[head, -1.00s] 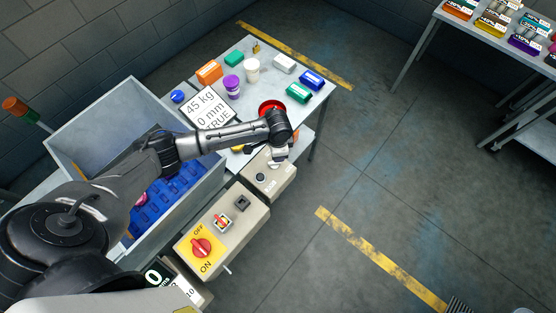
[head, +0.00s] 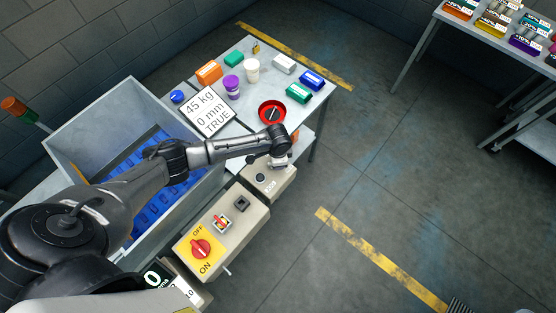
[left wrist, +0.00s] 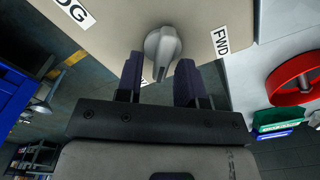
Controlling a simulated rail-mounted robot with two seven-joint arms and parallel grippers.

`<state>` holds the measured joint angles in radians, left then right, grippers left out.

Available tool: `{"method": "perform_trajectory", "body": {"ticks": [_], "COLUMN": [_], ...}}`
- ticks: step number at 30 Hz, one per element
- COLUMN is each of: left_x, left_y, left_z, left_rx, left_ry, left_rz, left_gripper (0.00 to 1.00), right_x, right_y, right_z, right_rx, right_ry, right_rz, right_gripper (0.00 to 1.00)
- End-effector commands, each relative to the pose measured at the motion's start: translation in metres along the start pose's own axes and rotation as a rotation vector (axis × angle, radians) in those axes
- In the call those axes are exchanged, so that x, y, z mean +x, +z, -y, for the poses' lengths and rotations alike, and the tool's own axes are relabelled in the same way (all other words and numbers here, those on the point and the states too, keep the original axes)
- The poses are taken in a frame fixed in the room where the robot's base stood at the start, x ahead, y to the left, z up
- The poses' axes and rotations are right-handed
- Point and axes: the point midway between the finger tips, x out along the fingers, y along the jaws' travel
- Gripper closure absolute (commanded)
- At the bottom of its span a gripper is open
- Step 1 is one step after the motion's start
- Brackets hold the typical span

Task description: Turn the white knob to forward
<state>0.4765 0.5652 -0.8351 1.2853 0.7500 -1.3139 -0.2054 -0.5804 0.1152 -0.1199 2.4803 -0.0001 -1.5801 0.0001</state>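The white knob (left wrist: 162,48) shows in the left wrist view on a beige panel (left wrist: 115,25), with its narrow marked end toward the lower edge label. The FWD label (left wrist: 221,42) is to its right in that view. My left gripper (left wrist: 159,62) is open, its two dark fingers apart on either side of the knob's lower part; I cannot tell whether they touch it. In the head view my left gripper (head: 281,160) is over the small control box (head: 268,184) and hides the knob. My right gripper is not in view.
A red handwheel (head: 272,112) stands on the table just beyond my left gripper. A larger control box (head: 222,235) with a red ON/OFF switch (head: 201,248) is nearer. A grey bin (head: 75,125) with blue contents lies left.

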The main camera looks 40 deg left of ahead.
Motion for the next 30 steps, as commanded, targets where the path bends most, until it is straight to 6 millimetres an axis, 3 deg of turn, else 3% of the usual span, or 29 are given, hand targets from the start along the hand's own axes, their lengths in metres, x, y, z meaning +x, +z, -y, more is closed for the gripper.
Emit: {"method": "perform_trajectory", "body": {"ticks": [11, 20, 30], "left_x": [0.000, -0.002, -0.005], "left_y": [0.000, 0.000, 0.000], "left_z": [0.000, 0.000, 0.002], "left_rx": [0.000, -0.020, -0.232], "left_ry": [0.000, 0.002, 0.003], "left_rz": [0.000, 0.000, 0.001], "left_gripper": [1.00, 1.00, 1.00], "right_x": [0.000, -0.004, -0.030], "right_y": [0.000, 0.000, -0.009], "right_z": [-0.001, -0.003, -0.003], "right_rx": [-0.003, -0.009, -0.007], "right_ry": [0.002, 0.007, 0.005], "right_rz": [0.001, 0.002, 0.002], "right_gripper": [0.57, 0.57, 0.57]}}
